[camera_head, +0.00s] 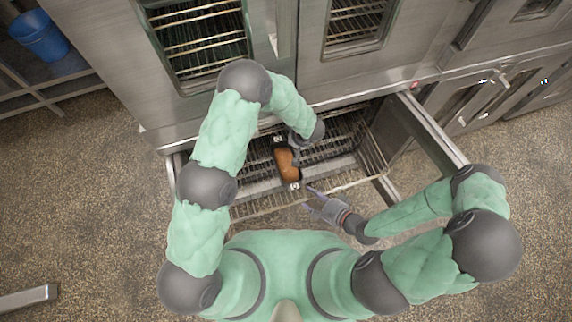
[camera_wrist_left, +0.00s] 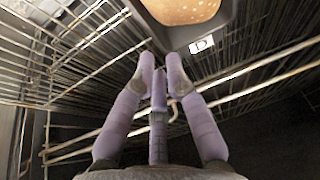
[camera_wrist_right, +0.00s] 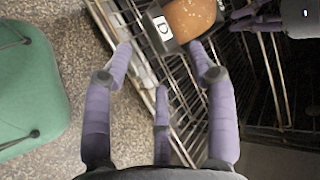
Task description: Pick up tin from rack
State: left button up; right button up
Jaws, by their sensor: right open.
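The tin (camera_head: 280,148) is dark with a brown loaf (camera_head: 288,164) inside and a white label at each end. It rests on the wire rack (camera_head: 345,180). My left gripper (camera_head: 295,144) is at the tin's far end; in the left wrist view its fingertips (camera_wrist_left: 161,62) are close together beside the labelled end of the tin (camera_wrist_left: 168,32). Whether they touch or hold it, I cannot tell. My right gripper (camera_head: 311,196) is open at the near end; in the right wrist view its spread fingers (camera_wrist_right: 162,58) face the tin's labelled end (camera_wrist_right: 153,28), with nothing between them.
The rack sits in a pulled-out steel frame, with an open door or side panel (camera_head: 432,127) to the right. Steel ovens (camera_head: 310,60) stand behind. A blue bucket (camera_head: 38,36) is on a shelf at far left.

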aim_at(281, 141)
pick_arm(q)
jog(key=x, duration=0.5)
jog(key=shift+w+f, duration=0.1)
jog(key=shift+f, duration=0.15)
pick_arm(e)
jog(key=x, duration=0.8)
pick_arm(q)
grip_shut()
pick_arm(e)
jog(key=c, duration=0.4)
grip_shut()
